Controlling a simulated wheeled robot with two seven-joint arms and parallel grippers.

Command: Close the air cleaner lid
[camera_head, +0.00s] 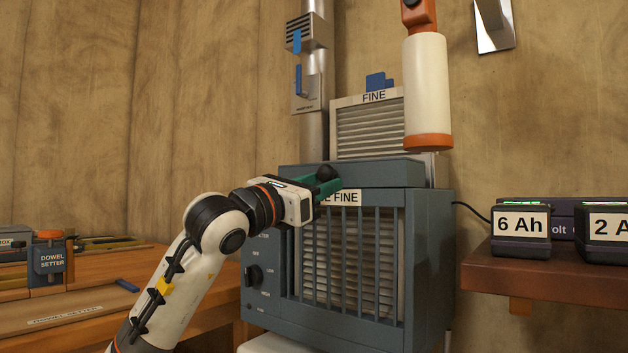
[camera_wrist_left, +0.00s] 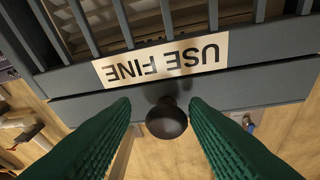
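The air cleaner (camera_head: 422,260) is a blue-grey box with a barred front and a filter visible behind the bars. Its lid (camera_head: 385,172) lies across the top and looks level, with a thin dark seam under its front edge. In the left wrist view the lid (camera_wrist_left: 250,92) shows upside down beside the USE FINE label (camera_wrist_left: 160,62), with a round dark knob (camera_wrist_left: 166,119). My left gripper (camera_head: 327,181) is at the lid's front. Its green fingers are apart on either side of the knob (camera_head: 323,172); I see no clear contact. My right gripper is out of view.
A FINE filter (camera_head: 370,130) stands behind the lid, near a metal duct (camera_head: 314,130). A white cylinder with orange ends (camera_head: 426,85) hangs above the lid's right part. A shelf (camera_head: 540,279) with battery packs is at right, a wooden bench (camera_head: 90,305) at left.

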